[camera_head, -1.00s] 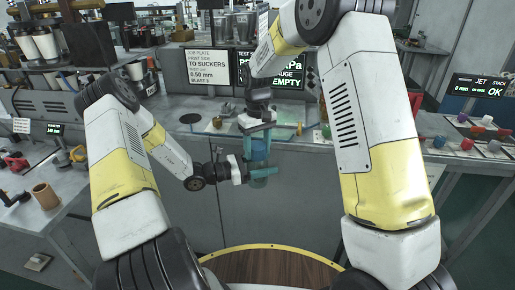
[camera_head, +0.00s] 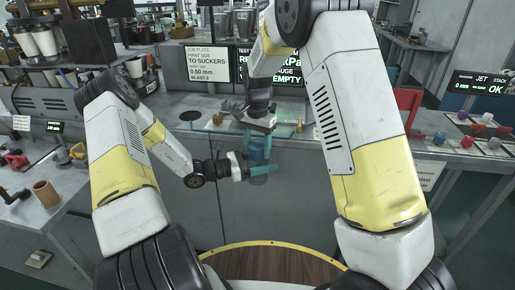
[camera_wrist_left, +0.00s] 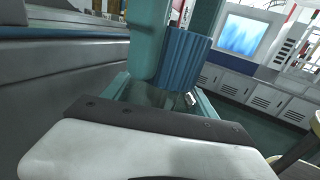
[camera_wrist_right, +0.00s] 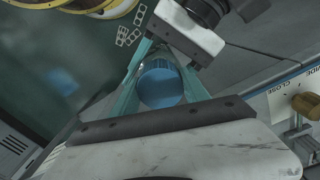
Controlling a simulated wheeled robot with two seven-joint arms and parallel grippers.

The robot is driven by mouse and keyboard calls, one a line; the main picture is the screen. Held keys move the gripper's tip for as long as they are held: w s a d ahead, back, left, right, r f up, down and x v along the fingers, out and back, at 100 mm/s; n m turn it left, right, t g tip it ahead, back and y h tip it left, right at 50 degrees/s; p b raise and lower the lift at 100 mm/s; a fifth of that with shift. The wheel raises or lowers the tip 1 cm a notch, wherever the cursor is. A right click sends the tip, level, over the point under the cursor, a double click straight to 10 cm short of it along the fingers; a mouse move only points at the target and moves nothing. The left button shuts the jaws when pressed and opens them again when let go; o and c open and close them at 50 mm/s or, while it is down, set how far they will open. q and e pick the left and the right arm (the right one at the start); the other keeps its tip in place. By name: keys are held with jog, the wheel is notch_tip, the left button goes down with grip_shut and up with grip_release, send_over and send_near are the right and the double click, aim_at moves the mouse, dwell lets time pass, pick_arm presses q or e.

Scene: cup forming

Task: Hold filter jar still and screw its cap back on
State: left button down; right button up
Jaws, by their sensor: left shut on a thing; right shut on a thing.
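The filter jar (camera_wrist_left: 150,97) is upright between the teal fingers of my left gripper (camera_head: 260,171), which is shut on it in front of the counter. In the left wrist view its clear body shows only in part. The blue ribbed cap (camera_wrist_left: 184,56) is above the jar body. My right gripper (camera_head: 257,147) points down from above and is shut on the cap. In the right wrist view the round blue cap top (camera_wrist_right: 161,84) lies between the teal fingers. I cannot tell how far the threads are engaged.
The grey counter (camera_head: 310,130) is behind the grippers, with a job plate sign (camera_head: 206,64) on it. A side table at left holds a brown cup (camera_head: 46,194). A round wooden top (camera_head: 272,268) with a yellow rim is below.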

jog(key=m, duration=2.1)
jog(key=shift+w, duration=0.1)
jog(key=m, duration=0.8)
jog(key=shift+f, duration=0.1)
jog(key=m, duration=0.2)
jog(key=d+f+m, duration=0.1)
jog(key=shift+s+f, duration=0.1)
jog(key=shift+s, duration=0.15)
jog(key=shift+m, duration=0.5)
jog(key=shift+w+a+r+m, duration=0.2)
jog(key=shift+a+r+m, duration=0.2)
jog(key=shift+r, duration=0.15)
